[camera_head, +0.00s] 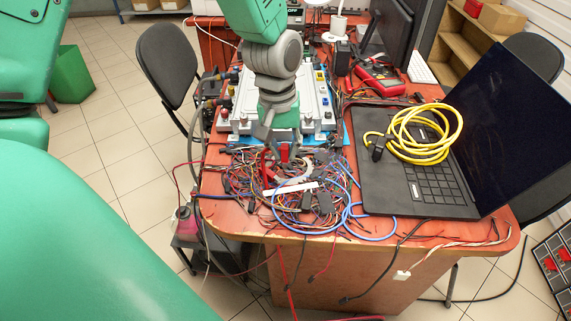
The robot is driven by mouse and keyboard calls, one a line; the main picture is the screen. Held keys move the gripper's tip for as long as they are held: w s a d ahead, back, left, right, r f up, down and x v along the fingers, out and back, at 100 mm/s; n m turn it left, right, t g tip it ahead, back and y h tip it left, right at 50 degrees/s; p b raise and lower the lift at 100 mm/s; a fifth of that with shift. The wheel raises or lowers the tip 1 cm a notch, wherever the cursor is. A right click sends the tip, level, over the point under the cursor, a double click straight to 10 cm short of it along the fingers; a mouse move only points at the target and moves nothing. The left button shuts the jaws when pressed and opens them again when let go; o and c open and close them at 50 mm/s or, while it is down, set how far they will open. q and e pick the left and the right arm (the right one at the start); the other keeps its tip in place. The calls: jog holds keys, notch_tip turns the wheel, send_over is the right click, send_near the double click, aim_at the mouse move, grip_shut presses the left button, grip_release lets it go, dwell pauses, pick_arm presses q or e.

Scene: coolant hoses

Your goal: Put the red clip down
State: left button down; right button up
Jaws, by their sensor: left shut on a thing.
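My left gripper (279,145) reaches down over the front half of the red table (420,235). It is shut on the red clip (284,153), which shows as a small red piece at the fingertips, just above the tangle of wires. The fingers partly hide the clip, and I cannot tell whether it touches the wires. More red shows just left and below, near a white strip (290,188) on the wires. My right gripper is not in view.
A tangle of wires (325,205) covers the table's front middle. Behind it stands a grey metal unit (313,100). An open laptop (385,190) with a coiled yellow hose (428,157) is on the right. A red meter (378,79) lies behind. Bare tabletop shows at the front right.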

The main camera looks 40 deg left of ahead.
aim_at(284, 163)
pick_arm(q)
jog(key=f+b, duration=0.1)
jog(key=f, duration=0.3)
jog(key=shift+a, duration=0.2)
jog(key=shift+s+d+r, duration=0.1)
jog(key=c, duration=1.5)
grip_release()
